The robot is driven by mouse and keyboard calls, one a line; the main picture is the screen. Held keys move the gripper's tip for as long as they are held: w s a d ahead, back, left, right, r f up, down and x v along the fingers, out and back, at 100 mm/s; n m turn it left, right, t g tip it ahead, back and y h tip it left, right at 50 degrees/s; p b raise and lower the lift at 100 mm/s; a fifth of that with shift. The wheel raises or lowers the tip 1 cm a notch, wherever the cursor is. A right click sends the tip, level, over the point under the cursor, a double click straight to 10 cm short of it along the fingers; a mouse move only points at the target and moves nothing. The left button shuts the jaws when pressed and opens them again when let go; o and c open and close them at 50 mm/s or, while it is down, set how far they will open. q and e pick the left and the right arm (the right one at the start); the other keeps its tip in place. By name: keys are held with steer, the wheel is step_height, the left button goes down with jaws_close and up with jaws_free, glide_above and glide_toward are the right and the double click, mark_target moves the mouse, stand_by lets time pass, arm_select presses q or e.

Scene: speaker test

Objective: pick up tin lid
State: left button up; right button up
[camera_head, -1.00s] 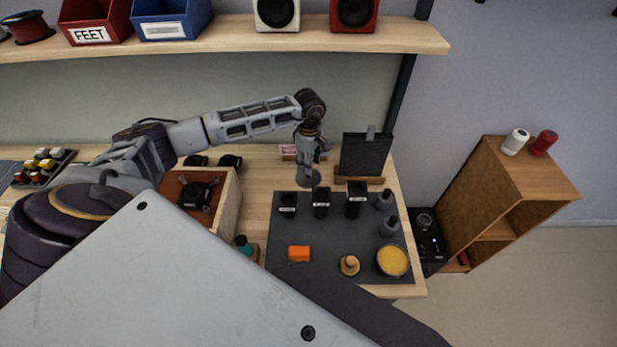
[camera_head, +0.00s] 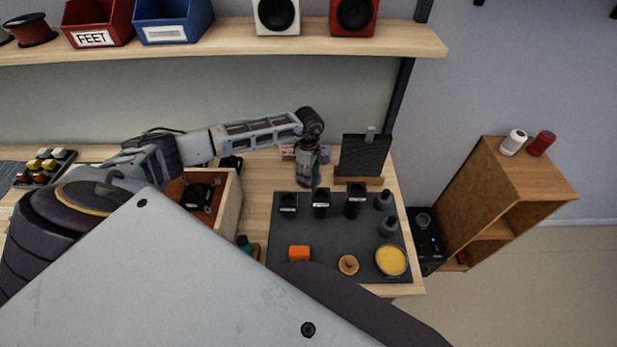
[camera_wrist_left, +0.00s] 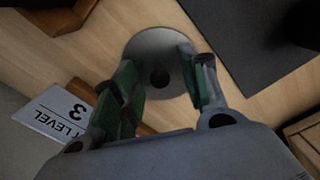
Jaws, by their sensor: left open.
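The tin lid, a round grey disc (camera_wrist_left: 150,40) with a dark round spot at its middle, lies on the wooden bench in the left wrist view. My left gripper (camera_wrist_left: 160,66) is open, its two green-padded fingers to either side of the dark spot and over the disc. I cannot tell whether they touch it. In the head view my left gripper (camera_head: 306,176) points down at the bench behind the dark mat and hides most of the lid. My right gripper is not in view.
A dark mat (camera_head: 325,233) holds several black containers, an orange block (camera_head: 299,253) and a yellow-filled round tin (camera_head: 390,261). A black board on a wooden stand (camera_head: 363,157) is right of the gripper. A wooden box (camera_head: 229,205) stands left.

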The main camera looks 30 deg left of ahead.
arm_select(q)
steer(key=shift+c, duration=0.2)
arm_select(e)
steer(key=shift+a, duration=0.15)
arm_select(q)
steer(key=shift+c, duration=1.2)
jaws_close()
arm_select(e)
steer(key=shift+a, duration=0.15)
arm_select(q)
steer(key=shift+r, duration=0.85)
step_height(320, 180, up, 8)
steer(key=shift+f+b, duration=0.2)
steer(key=shift+b, duration=0.45)
steer(key=shift+r, duration=0.35)
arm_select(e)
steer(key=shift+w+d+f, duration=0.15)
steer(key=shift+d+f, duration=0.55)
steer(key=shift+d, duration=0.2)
